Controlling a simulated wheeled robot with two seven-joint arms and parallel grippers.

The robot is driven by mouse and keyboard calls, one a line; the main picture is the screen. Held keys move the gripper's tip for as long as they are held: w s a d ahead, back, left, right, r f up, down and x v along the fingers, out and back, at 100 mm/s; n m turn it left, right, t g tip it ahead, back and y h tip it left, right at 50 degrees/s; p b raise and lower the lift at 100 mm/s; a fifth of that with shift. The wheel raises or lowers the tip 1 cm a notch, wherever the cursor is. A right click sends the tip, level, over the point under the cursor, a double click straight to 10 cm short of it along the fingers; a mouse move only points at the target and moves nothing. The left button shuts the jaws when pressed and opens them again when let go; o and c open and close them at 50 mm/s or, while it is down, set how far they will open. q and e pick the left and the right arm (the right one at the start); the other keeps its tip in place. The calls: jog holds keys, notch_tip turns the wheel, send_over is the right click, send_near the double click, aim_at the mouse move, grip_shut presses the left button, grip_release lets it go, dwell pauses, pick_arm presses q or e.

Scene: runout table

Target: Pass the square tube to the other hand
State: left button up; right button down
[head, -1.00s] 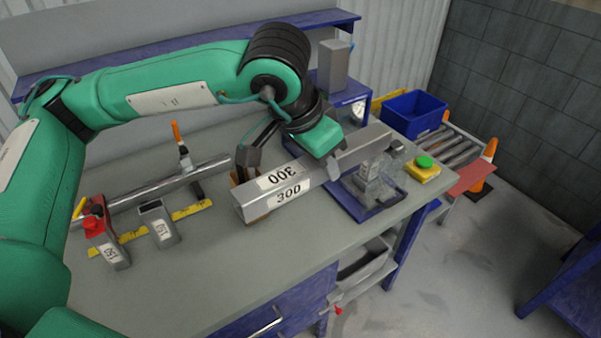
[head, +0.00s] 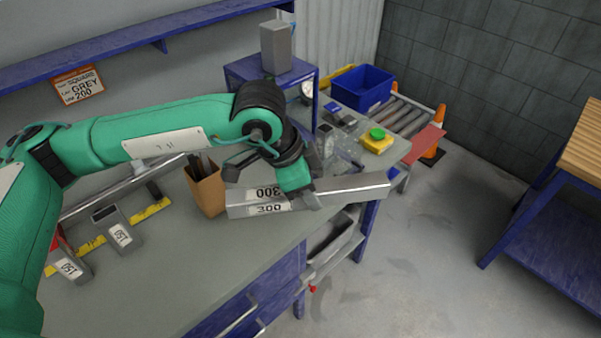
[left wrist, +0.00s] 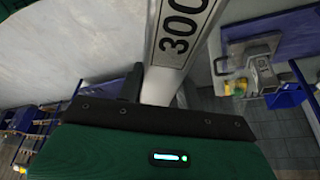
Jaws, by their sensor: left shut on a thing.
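The square tube (head: 345,190) is long, grey and bare metal, with white "300" labels near its left end. It lies roughly level across the table's front right edge in the head view. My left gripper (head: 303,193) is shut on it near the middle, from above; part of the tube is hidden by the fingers. My right gripper is not in view.
A brown box with dark pieces (head: 207,190) stands just left of the tube. A yellow box with a green button (head: 377,141) and a blue bin (head: 362,88) are behind right. Open floor lies in front right.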

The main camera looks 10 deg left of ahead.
pick_arm(q)
jog(key=d+f, duration=0.6)
jog(key=d, duration=0.3)
jog(key=w+a+r+n+t+y, duration=0.1)
jog(key=a+r+n, duration=0.2)
jog(key=a, duration=0.3)
jog(key=w+a+r+n+t, duration=0.1)
jog(key=a+r+n, duration=0.25)
jog(key=a, duration=0.25)
jog(key=w+d+f+m+g, duration=0.1)
jog(key=w+d+f+m, duration=0.35)
jog(key=f, duration=0.25)
jog(key=s+a+r+n+t+y, duration=0.1)
jog(key=s+a+r+n, duration=0.25)
jog(key=a+r, duration=0.2)
jog(key=s+a+r+n+t, duration=0.1)
jog(key=s+a+r+n, duration=0.3)
jog(key=r, duration=0.3)
jog(key=w+d+n+y, duration=0.2)
jog(key=w+d+n, duration=0.3)
jog(key=w+d, duration=0.65)
jog(key=s+a+f, duration=0.4)
jog(key=a+f, duration=0.2)
jog(key=a, duration=0.4)
jog(key=s+a+f, duration=0.4)
jog(key=a+f, duration=0.2)
jog(key=a, duration=0.5)
jog(key=shift+a, duration=0.15)
